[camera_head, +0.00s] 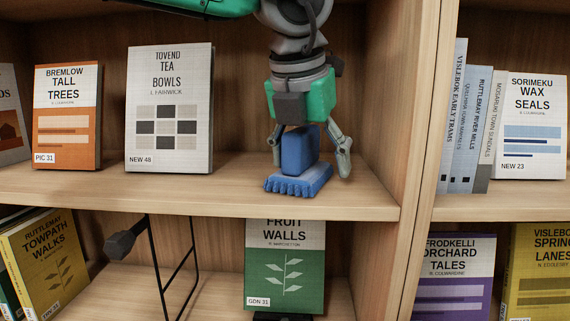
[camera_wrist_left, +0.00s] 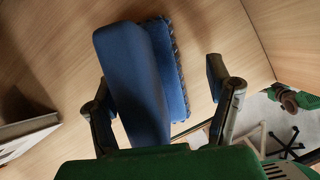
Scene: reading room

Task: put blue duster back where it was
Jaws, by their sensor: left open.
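The blue duster (camera_head: 298,178) stands on the upper shelf (camera_head: 215,192), near its front edge, with its fringed base down and its block-shaped handle up. My left gripper (camera_head: 310,150) comes down over it from above. Its fingers are spread on either side of the handle, and the right finger stands clearly apart from it. In the left wrist view the duster (camera_wrist_left: 135,80) lies between the two open fingers (camera_wrist_left: 160,95), with a gap to the right finger.
Left of the duster stand the Tea Bowls book (camera_head: 168,108) and the orange Tall Trees book (camera_head: 67,115). A wooden upright (camera_head: 400,120) rises to the right. The Fruit Walls book (camera_head: 285,268) stands on the shelf below. Bare shelf lies between Tea Bowls and the duster.

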